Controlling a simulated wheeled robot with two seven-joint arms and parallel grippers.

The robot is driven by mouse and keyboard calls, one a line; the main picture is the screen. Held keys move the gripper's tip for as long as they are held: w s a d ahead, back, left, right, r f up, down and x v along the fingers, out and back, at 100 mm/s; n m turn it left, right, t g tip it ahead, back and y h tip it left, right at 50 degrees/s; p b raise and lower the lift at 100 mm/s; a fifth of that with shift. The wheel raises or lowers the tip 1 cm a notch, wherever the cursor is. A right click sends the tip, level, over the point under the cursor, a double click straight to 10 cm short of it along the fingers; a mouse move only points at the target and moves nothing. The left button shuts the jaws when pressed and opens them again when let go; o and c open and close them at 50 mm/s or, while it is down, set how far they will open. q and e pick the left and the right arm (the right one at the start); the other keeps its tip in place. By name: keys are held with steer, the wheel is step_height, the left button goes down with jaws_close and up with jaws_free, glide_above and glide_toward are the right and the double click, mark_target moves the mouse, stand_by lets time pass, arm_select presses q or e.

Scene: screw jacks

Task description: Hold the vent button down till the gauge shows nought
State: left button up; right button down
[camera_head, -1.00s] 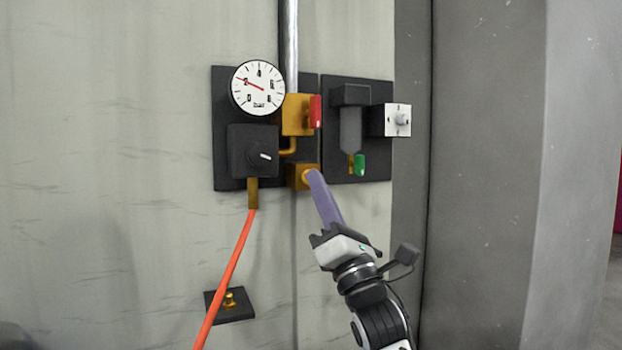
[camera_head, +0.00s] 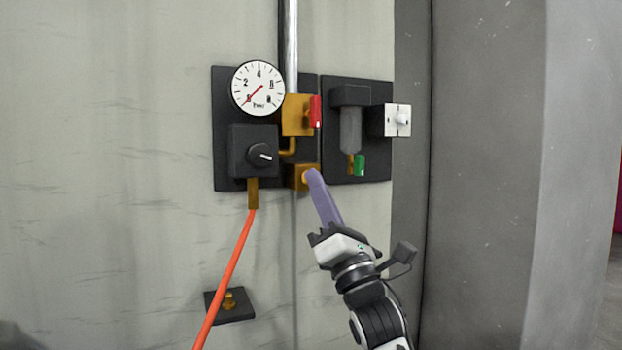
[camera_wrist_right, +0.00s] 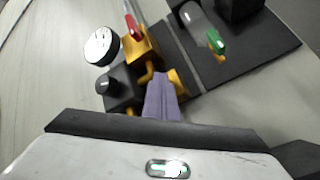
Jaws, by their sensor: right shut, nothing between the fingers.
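The round white gauge (camera_head: 258,88) is on the dark wall panel; its red needle points down-left at the 0 mark. It also shows in the right wrist view (camera_wrist_right: 101,46), too small to read. The yellow vent block (camera_head: 294,178) sits low on the panel. My right gripper (camera_head: 311,175) is shut, its purple fingers empty, with the tips against the front of that block. The tips cover the button itself, so how deep it is pressed cannot be seen. In the right wrist view the fingers (camera_wrist_right: 161,98) reach the yellow block (camera_wrist_right: 177,83). My left gripper is out of view.
Above the block are a yellow valve with a red handle (camera_head: 315,111) and a metal pipe (camera_head: 290,45). A black knob box (camera_head: 240,150) is left, with an orange hose (camera_head: 228,270) below. A filter with a green tap (camera_head: 359,165) is right.

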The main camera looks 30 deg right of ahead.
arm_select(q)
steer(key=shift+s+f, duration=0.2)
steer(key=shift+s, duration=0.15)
arm_select(e)
steer(key=shift+f, duration=0.1)
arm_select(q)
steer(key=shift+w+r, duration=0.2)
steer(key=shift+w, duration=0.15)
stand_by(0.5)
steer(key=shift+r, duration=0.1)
arm_select(e)
steer(key=shift+s, duration=0.85)
arm_select(q)
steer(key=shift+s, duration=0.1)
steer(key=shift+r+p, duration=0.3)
steer(key=shift+p, duration=0.2)
arm_select(e)
steer(key=shift+s+a, duration=0.2)
steer(key=shift+s, duration=2.3)
